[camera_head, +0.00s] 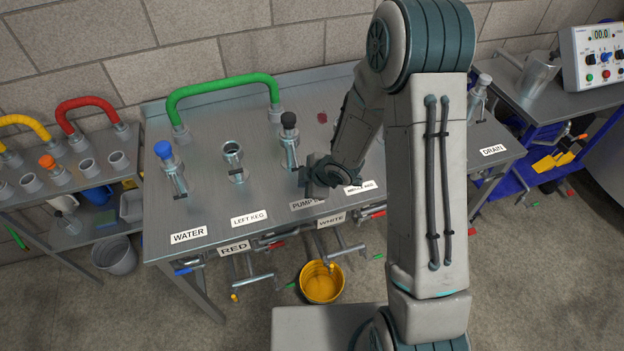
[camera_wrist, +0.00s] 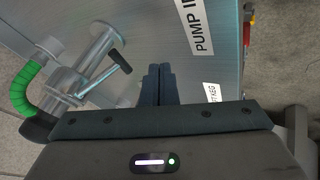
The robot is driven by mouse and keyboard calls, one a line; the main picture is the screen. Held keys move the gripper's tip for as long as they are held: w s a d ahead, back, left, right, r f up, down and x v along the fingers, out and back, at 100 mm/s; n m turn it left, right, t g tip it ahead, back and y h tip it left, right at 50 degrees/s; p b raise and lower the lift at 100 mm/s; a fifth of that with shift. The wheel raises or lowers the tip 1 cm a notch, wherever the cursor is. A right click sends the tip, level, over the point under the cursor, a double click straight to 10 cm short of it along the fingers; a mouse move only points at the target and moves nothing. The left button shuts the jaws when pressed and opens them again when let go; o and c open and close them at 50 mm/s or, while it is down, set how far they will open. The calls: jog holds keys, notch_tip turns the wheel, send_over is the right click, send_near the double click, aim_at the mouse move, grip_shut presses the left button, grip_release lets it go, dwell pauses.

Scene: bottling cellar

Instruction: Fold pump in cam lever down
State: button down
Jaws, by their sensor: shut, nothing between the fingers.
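The pump in fitting (camera_head: 290,145) is a metal port with a black top on the steel bench, behind the PUMP IN label (camera_head: 305,203). The wrist view shows the fitting (camera_wrist: 100,48) at the left, with its cam lever (camera_wrist: 98,78) a thin metal arm ending in a black grip (camera_wrist: 120,61). The lever stands out to the side of the fitting; its exact angle is hard to tell. My gripper (camera_head: 303,180) is just in front and right of the fitting. In the wrist view its fingers (camera_wrist: 158,72) are together, empty, and apart from the black grip.
A green hose (camera_head: 222,84) arches behind the fitting. The water fitting (camera_head: 170,165) and left keg fitting (camera_head: 234,160) stand to the left. Valve handles (camera_head: 340,248) stick out below the front edge. A yellow bucket (camera_head: 321,282) is on the floor.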

aim_at(295, 156)
jog(key=shift+w+a+p, duration=0.2)
jog(key=shift+w+p, duration=0.55)
jog(key=shift+w, duration=0.45)
jog(key=shift+w+f+p, duration=0.2)
jog(key=shift+w+p, duration=0.1)
jog(key=shift+w, duration=0.55)
